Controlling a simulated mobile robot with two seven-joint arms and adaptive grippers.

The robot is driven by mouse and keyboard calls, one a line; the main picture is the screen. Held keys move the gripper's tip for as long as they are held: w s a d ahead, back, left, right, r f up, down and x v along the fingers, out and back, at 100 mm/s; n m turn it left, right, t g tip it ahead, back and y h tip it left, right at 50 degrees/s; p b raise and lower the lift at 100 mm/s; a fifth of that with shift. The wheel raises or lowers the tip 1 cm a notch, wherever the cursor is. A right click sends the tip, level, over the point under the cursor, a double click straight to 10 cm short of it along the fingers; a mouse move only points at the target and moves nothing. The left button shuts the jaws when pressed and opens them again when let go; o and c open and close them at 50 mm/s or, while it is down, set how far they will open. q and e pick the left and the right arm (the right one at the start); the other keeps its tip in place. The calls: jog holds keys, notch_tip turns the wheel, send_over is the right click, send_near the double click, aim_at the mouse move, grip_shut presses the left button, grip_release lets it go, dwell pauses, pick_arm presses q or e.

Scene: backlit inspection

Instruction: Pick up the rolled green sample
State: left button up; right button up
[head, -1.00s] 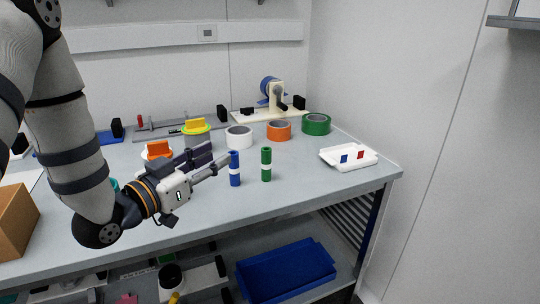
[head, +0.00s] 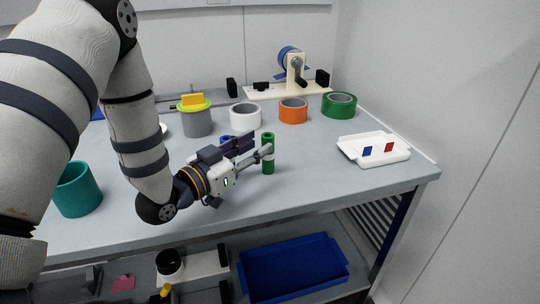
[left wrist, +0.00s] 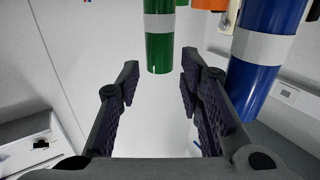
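The rolled green sample (head: 268,165), a slim upright green cylinder, stands on the bench. In the left wrist view it has a white band (left wrist: 159,27), and its end shows just beyond and between the fingertips. My left gripper (head: 260,149) reaches in from the left at the green roll; its fingers partly cover the roll in the head view. In the left wrist view the left gripper (left wrist: 160,75) is open, with nothing clamped. Whether a finger touches the roll, I cannot tell. My right gripper is not in view.
A blue roll with a white band (left wrist: 262,75) stands close beside the right finger, mostly hidden in the head view (head: 226,138). White (head: 245,117), orange (head: 293,111) and green (head: 339,106) tape rolls stand behind. A white tray (head: 400,156) sits right; bench around it is clear.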

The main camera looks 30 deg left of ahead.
pick_arm(q)
jog(key=shift+w+d, duration=0.2)
jog(key=shift+w, duration=1.05)
jog(key=c, duration=0.7)
jog(key=shift+r, duration=0.15)
